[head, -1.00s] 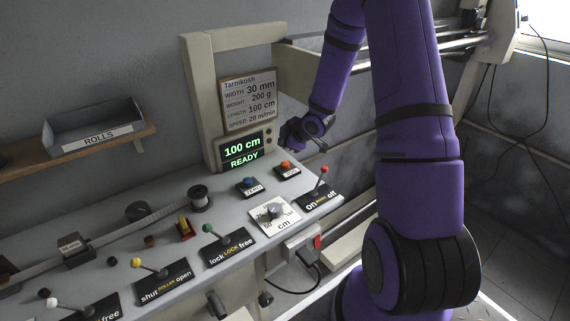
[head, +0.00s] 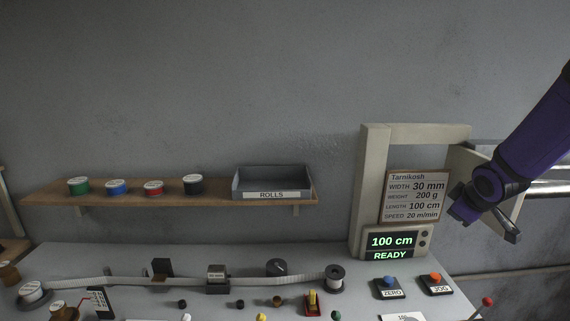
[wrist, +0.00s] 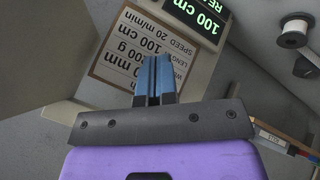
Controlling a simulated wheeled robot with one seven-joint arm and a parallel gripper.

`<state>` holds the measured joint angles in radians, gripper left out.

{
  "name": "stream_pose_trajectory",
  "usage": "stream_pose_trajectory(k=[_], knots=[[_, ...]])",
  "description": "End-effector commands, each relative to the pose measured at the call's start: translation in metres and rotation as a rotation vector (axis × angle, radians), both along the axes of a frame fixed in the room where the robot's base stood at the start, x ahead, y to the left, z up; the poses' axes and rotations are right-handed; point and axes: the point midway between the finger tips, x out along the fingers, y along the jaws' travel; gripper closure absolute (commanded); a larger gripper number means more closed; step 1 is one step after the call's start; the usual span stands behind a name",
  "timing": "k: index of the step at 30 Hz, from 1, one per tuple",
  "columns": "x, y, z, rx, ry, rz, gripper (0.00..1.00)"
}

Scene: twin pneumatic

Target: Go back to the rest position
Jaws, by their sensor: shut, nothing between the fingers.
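My gripper (head: 514,238) is at the right of the head view, at the end of my purple arm, in front of the cream frame of the machine. It is above the bench, to the right of the display. In the wrist view the two blue fingers of my gripper (wrist: 154,75) are together with nothing between them. The display (head: 391,246) reads 100 cm and READY. The Tarnikosh sign (head: 415,197) above it reads 30 mm, 200 g, 100 cm and 20 m/min.
The bench (head: 130,260) carries a blue ZERO button (head: 389,283), an orange JOG button (head: 435,278), a red-knobbed lever (head: 487,302), a strip and spools. A shelf (head: 130,200) holds several coloured rolls and a grey ROLLS tray (head: 272,194). The wall space above is clear.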

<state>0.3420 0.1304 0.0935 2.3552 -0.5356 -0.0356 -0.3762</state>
Motion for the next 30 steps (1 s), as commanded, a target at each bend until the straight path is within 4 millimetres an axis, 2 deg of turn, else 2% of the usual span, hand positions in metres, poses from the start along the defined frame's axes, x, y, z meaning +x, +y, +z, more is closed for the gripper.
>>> stream_pose_trajectory(k=[1,6,15,23,27,30], knots=[[-0.009,0.006,0.017,0.004,-0.004,-0.031,1.0],[-0.046,0.023,0.058,0.043,0.007,-0.15,1.0],[-0.126,0.059,0.112,0.168,0.033,-0.334,1.0],[-0.204,0.091,0.139,0.32,0.075,-0.453,1.0],[-0.243,0.106,0.146,0.402,0.11,-0.496,1.0],[-0.264,0.114,0.148,0.447,0.133,-0.515,1.0]])
